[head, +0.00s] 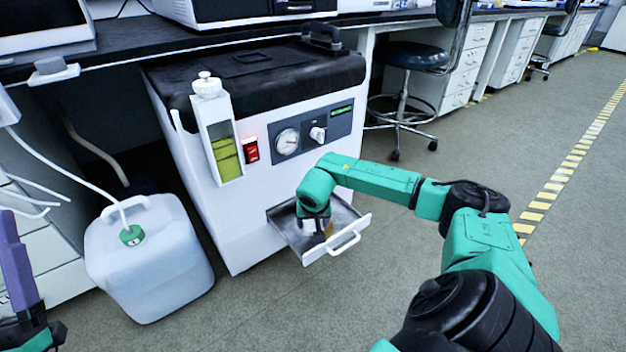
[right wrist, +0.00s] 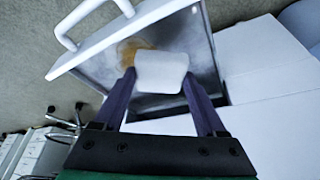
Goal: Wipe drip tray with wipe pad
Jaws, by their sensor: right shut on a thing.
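The drip tray (head: 345,222) is a shallow metal tray with a white front and handle, pulled out of the white machine. It fills the upper middle of the right wrist view (right wrist: 190,35). A brown stain (right wrist: 130,48) lies on its floor, partly hidden by the pad. My right gripper (head: 314,224) points down into the tray, shut on the white wipe pad (right wrist: 161,72). The pad is low over the tray floor beside the stain; I cannot tell if it touches. Part of my left gripper (head: 18,270) shows at the left edge; its opening is unclear.
The white machine (head: 210,225) has a gauge, a knob and a red switch above the tray. A white jug (head: 150,265) with a green cap and tube stands left of it. A stool (head: 405,95) stands behind on the right. The floor in front is clear.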

